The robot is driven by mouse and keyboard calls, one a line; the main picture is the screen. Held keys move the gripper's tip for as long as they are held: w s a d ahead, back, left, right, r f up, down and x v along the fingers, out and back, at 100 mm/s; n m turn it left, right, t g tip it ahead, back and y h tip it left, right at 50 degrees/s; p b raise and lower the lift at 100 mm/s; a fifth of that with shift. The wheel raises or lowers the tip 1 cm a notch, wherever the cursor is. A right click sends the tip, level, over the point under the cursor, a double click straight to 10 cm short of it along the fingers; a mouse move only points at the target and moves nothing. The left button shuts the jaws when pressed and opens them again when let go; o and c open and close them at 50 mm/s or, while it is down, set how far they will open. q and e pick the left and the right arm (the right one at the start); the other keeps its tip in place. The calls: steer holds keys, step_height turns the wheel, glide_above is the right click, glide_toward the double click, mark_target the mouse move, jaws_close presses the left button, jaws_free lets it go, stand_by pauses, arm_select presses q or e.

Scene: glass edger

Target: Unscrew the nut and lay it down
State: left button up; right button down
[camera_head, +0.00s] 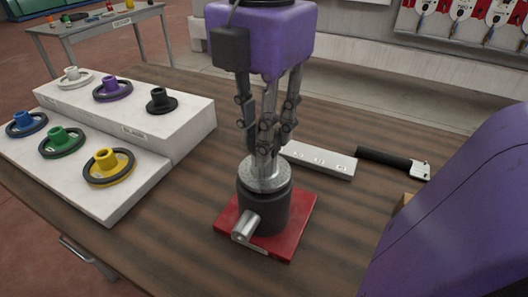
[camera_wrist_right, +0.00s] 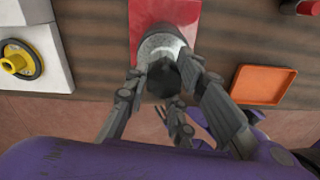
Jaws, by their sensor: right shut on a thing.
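A dark cylindrical fixture (camera_head: 263,208) with a speckled grey metal top (camera_head: 264,174) and a silver side stub (camera_head: 246,226) stands upright on a red base plate (camera_head: 293,240) on the table. My right gripper (camera_head: 265,158) points straight down, its fingertips closed together just over the middle of the metal top. In the right wrist view, a dark nut (camera_wrist_right: 163,77) sits between the right fingertips, over the round grey top. In the head view the fingers hide the nut. I cannot tell whether it is still threaded on. My left gripper is not in view.
White stepped blocks (camera_head: 165,128) at left carry several coloured knobs on rings. Behind the fixture lie a white labelled bar (camera_head: 318,160) and a black-handled tool (camera_head: 390,160). An orange tray (camera_wrist_right: 263,85) shows in the wrist view. Tabletop left of the red plate is clear.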

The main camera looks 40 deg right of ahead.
steer(key=n, duration=0.3)
steer(key=shift+s+f+n, duration=0.15)
steer(key=shift+s+n, duration=0.15)
steer(key=shift+n, duration=0.1)
steer(key=n, duration=0.8)
steer(key=shift+n+b, duration=0.3)
steer(key=n, duration=0.3)
steer(key=c, duration=1.9)
jaws_free()
steer(key=o, duration=0.5)
steer(key=shift+d, duration=0.3)
steer(key=shift+a+r, duration=0.2)
